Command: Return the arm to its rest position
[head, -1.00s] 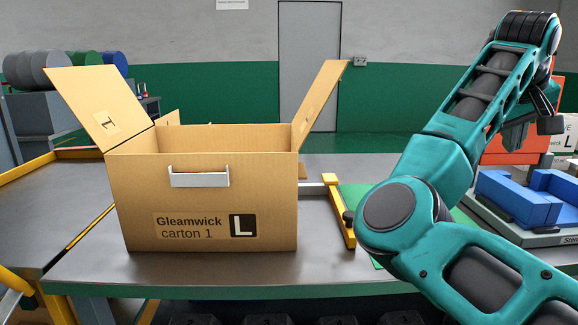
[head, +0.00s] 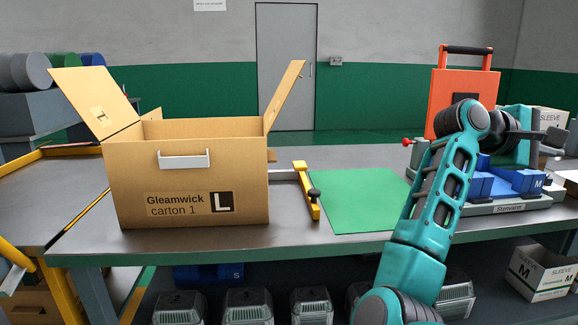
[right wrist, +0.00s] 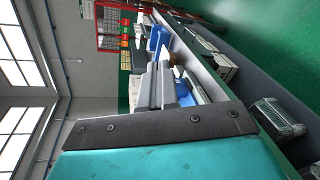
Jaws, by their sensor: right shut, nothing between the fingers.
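My right arm (head: 441,190) rises from the bottom of the head view, bends at a high joint and reaches to the right. My right gripper (head: 556,141) is at the far end of it, in front of the blue parts and the machine on the bench. It is held in the air and looks empty. In the right wrist view its grey fingers (right wrist: 157,85) lie together, with nothing between them. My left gripper is not in view.
An open carton (head: 185,190) labelled Gleamwick carton 1 stands on the bench at left. A green mat (head: 355,200) lies bare in the middle.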

